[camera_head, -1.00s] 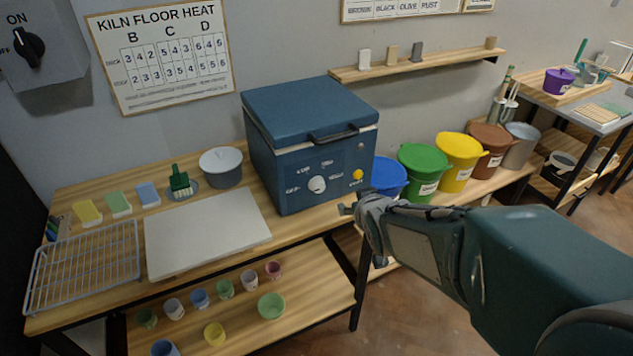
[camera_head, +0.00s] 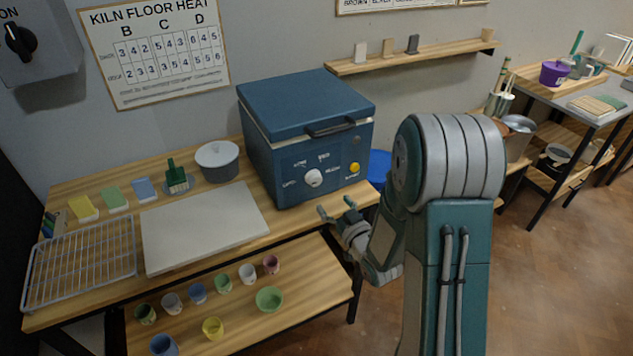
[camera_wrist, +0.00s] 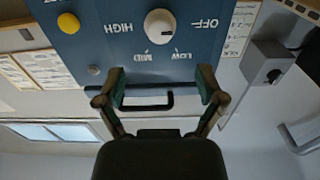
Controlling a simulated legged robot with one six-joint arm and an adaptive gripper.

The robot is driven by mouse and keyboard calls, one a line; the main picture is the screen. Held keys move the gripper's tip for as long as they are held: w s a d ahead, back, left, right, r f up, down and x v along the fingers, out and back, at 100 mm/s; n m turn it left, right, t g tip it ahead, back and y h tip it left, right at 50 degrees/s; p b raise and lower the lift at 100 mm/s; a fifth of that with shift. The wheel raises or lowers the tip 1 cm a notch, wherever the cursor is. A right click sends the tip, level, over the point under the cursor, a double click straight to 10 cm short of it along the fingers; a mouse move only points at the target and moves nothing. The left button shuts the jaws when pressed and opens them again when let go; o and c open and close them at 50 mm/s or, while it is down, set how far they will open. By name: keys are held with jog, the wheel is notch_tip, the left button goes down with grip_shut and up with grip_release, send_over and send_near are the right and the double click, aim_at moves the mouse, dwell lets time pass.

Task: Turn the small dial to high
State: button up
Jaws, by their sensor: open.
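The small dial (camera_head: 313,178) is a round white knob on the front of the blue kiln (camera_head: 300,150). It shows upright-side-down in the wrist view (camera_wrist: 160,26), with OFF, LOW, MID and HIGH printed around it. I cannot clearly tell which label it points at. My gripper (camera_head: 335,207) is open and empty, below and a little right of the dial in the head view, and apart from it. In the wrist view, my gripper (camera_wrist: 160,86) has its two fingers spread, with the dial beyond the gap between them.
A yellow button (camera_head: 354,168) is right of the dial. The kiln's dark lid handle (camera_head: 331,128) juts out above. A pale board (camera_head: 204,228) lies left of the kiln. Small cups and a green bowl (camera_head: 269,299) stand on the shelf below. A blue bucket (camera_head: 379,168) is partly hidden by my arm.

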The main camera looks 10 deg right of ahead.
aim_at(317, 182)
jog(key=x, duration=0.9)
jog(key=shift+w, duration=0.15)
jog(key=c, duration=1.2)
